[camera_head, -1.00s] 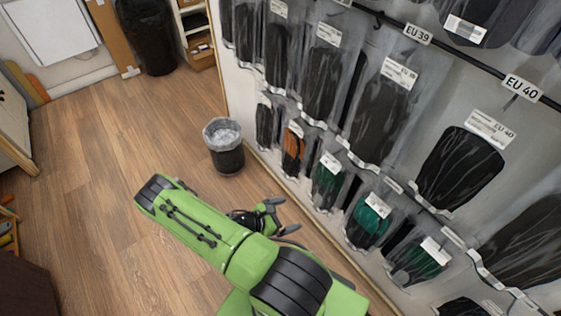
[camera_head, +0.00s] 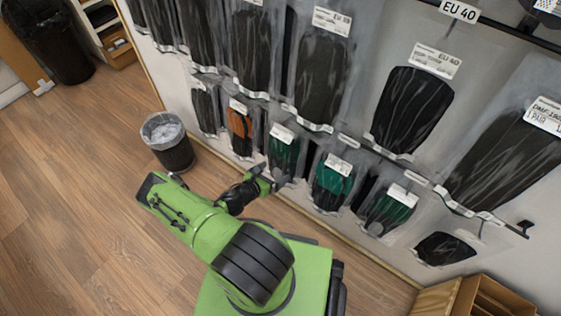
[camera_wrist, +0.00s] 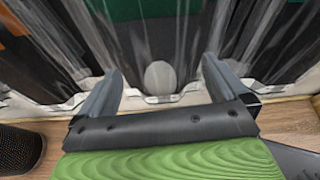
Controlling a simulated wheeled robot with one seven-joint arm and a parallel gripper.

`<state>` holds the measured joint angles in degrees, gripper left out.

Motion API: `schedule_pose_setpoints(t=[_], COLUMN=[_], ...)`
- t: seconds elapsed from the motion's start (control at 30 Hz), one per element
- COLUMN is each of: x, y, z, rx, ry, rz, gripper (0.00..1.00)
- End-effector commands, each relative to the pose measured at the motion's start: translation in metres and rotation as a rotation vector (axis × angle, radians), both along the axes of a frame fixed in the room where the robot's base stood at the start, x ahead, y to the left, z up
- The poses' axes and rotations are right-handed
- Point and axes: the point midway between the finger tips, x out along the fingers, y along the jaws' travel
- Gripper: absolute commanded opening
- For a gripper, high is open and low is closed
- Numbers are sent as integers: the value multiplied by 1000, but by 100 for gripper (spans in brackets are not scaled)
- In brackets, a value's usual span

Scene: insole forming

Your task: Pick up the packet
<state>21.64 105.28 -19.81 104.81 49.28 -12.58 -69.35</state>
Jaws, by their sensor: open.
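Several clear packets with insoles hang in rows on the wall rack. A clear packet with a dark green insole (camera_head: 284,152), right of the orange-and-black one, hangs just beyond my gripper (camera_head: 270,180). In the wrist view its clear lower part (camera_wrist: 150,45) fills the space ahead of and between the fingers, with the green at the top edge. My gripper (camera_wrist: 162,88) is open, one finger on each side, holding nothing. I cannot tell whether the fingers touch the packet. The task does not say which packet is meant.
Neighbouring packets, an orange-and-black one (camera_head: 240,130) and a green one (camera_head: 332,183), hang close on either side. A lined bin (camera_head: 168,141) stands on the floor by the wall. A wooden box (camera_head: 490,299) is at lower right.

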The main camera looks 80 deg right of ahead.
Motion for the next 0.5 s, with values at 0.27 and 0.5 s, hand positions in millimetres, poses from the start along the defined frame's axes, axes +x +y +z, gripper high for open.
schedule_pose_setpoints(t=[0.27,0.5], x=[-6,-6], y=[-14,-14], z=[-7,-6], rx=[0,0], ry=[-2,-2], rz=[0,0], gripper=[100,72])
